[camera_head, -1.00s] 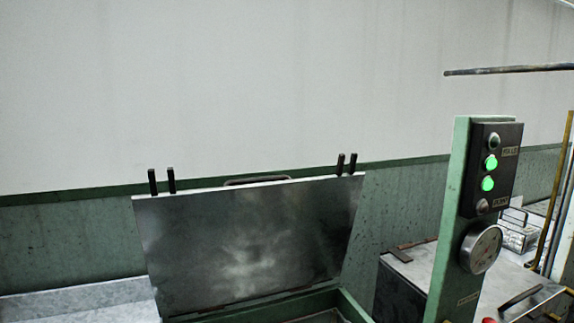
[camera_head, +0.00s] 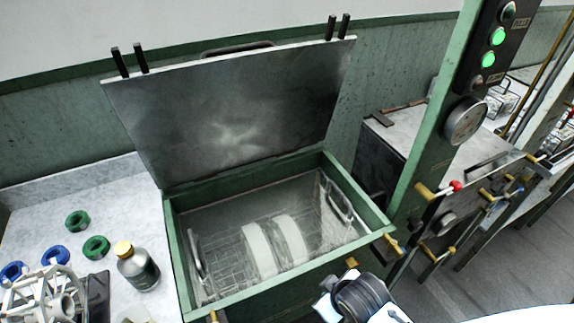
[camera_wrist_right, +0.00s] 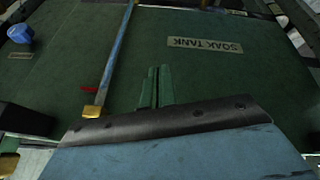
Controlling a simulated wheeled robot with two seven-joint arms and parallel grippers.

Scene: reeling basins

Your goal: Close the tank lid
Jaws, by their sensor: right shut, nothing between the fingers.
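The tank lid (camera_head: 225,110) is a flat grey metal panel. It stands raised at the back edge of the green tank (camera_head: 178,250), leaning slightly back, with a dark bar handle (camera_head: 238,48) on its top edge. The tank is open; inside are a wire basket and white rolls (camera_head: 275,243). My right gripper (camera_wrist_right: 155,88) is shut and empty in the right wrist view, over a green panel with a "SOAK TANK" label (camera_wrist_right: 205,45). In the head view my right wrist shows at the tank's front right, low and apart from the lid. My left gripper is out of view.
A green post with a gauge (camera_head: 466,121) and lit buttons stands right of the tank. Red-tipped and brass levers (camera_head: 440,190) stick out there. The left counter (camera_head: 110,185) holds a bottle (camera_head: 138,266), green and blue rings and a white lattice object.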

